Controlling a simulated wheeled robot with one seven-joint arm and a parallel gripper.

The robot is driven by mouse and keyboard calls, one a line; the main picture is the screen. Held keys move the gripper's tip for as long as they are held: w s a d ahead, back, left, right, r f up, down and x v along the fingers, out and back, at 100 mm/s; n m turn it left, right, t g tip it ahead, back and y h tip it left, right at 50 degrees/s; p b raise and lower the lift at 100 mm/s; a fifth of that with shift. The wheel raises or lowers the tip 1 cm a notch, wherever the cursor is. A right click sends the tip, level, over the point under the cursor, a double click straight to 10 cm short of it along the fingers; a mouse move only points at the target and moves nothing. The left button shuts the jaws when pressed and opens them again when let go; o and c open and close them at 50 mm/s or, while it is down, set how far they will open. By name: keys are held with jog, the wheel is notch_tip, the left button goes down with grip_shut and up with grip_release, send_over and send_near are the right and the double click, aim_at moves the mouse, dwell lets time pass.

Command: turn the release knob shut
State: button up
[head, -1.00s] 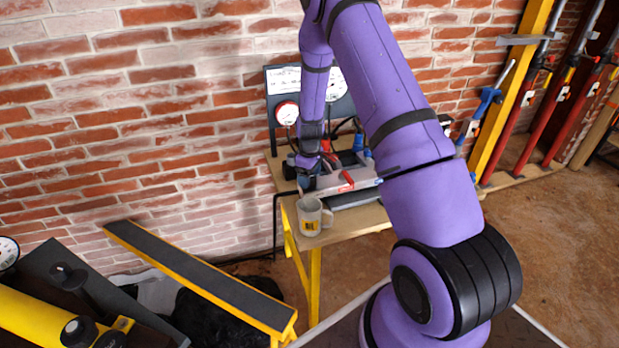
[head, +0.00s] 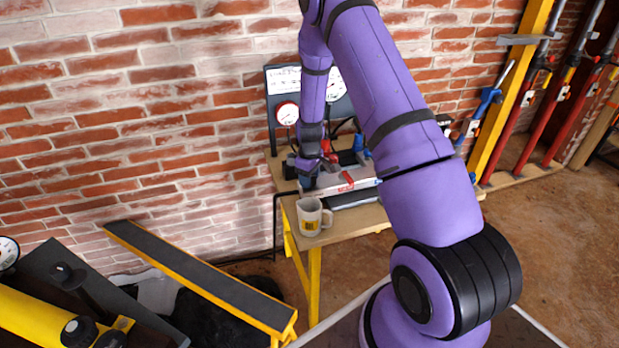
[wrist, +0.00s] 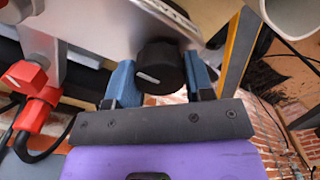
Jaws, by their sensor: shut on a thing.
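The black release knob (wrist: 160,66) shows in the wrist view, on the end of a grey metal body (wrist: 95,22). A short white mark lies on its face, toward its lower left. My gripper (wrist: 161,80) has its two blue fingers on either side of the knob and is shut on it. In the head view my gripper (head: 306,178) is at the left end of the grey pump body (head: 345,180) on the bench. The knob is hidden there behind my gripper and wrist.
A mug (head: 311,222) stands on the bench's (head: 372,218) front left corner, close below my gripper. A gauge panel (head: 287,114) stands behind, against the brick wall. A red hose fitting (wrist: 30,88) is at the left in the wrist view. A yellow-edged beam (head: 200,275) lies at lower left.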

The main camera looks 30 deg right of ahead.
jog(key=m, duration=0.4)
jog(key=shift+m, duration=0.3)
jog(key=m, duration=0.9)
jog(key=shift+m, duration=1.8)
jog(key=o, duration=0.9)
jog(key=shift+o, duration=0.2)
jog(key=shift+r, duration=0.1)
